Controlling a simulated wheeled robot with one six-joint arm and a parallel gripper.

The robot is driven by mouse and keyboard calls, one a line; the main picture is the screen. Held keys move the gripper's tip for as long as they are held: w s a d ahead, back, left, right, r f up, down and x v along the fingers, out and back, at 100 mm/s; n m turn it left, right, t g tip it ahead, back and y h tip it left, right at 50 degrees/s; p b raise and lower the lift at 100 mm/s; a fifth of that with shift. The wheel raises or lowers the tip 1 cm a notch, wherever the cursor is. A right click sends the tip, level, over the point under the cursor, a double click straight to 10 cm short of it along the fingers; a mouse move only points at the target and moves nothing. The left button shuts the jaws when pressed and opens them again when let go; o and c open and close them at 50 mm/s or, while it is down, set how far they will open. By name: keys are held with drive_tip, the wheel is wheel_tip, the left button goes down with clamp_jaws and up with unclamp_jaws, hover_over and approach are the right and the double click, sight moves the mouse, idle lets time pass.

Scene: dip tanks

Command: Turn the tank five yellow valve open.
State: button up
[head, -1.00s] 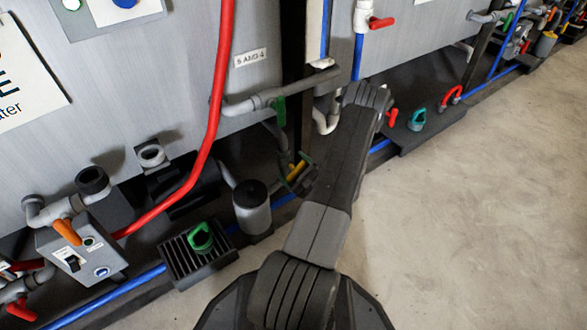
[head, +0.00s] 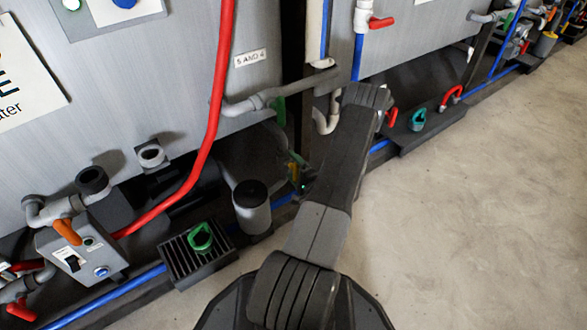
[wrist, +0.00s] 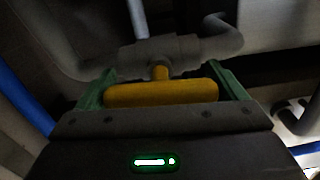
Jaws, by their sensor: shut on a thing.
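The yellow valve handle (wrist: 160,93) fills the middle of the wrist view. It is a rounded bar, lying crosswise in that picture, on a short yellow stem below a grey pipe fitting (wrist: 160,52). My gripper (wrist: 162,90) is shut on the handle, with a green finger at each of its ends. In the head view my gripper (head: 298,172) is low beside the tank wall, behind a grey canister. The handle itself is mostly hidden there by my gripper and arm.
A label reading 5 AND 4 (head: 250,58) is on the tank wall. A red hose (head: 208,130) hangs left of my arm. A grey canister (head: 252,208) and a green handle (head: 201,238) on a grate stand nearby. The floor (head: 470,220) at right is clear.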

drive_tip(key=shift+n, duration=0.6)
drive_tip(key=o, duration=0.7)
drive_tip(key=shift+s, duration=0.1)
drive_tip(key=p+v, duration=0.3)
drive_tip(key=v, duration=1.1)
drive_tip(key=shift+p, duration=0.4)
drive_tip(key=b+x, duration=0.4)
drive_tip(key=x, duration=1)
